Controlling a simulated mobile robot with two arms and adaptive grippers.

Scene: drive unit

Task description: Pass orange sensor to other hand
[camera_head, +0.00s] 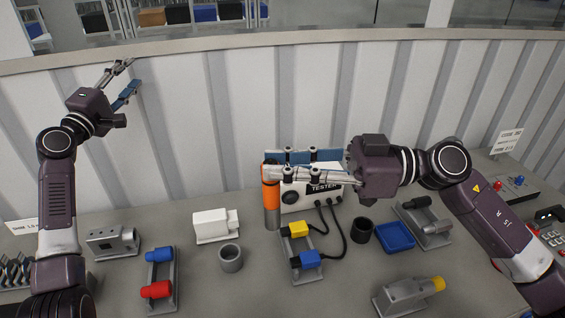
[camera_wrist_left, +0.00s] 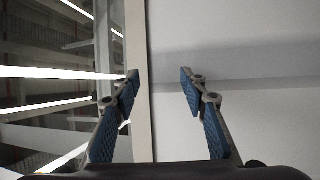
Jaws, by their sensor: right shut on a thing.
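The orange sensor (camera_head: 271,194) is a cylinder with an orange upper part and a grey lower end. It is upright in the head view, in front of the tester box. My right gripper (camera_head: 274,170) reaches in from the right and is shut on its upper part. My left gripper (camera_head: 131,78) is raised at the upper left, well apart from the sensor, with its fingers spread and empty. In the left wrist view its two blue-padded fingers (camera_wrist_left: 160,85) stand apart with only wall and window between them.
The white tester box (camera_head: 310,193) with black cables stands behind the sensor. A yellow and blue connector fixture (camera_head: 307,265), a grey cup (camera_head: 230,258), a white block (camera_head: 213,225), a red and blue fixture (camera_head: 160,280) and a blue tray (camera_head: 395,237) stand on the bench. A ribbed wall runs behind.

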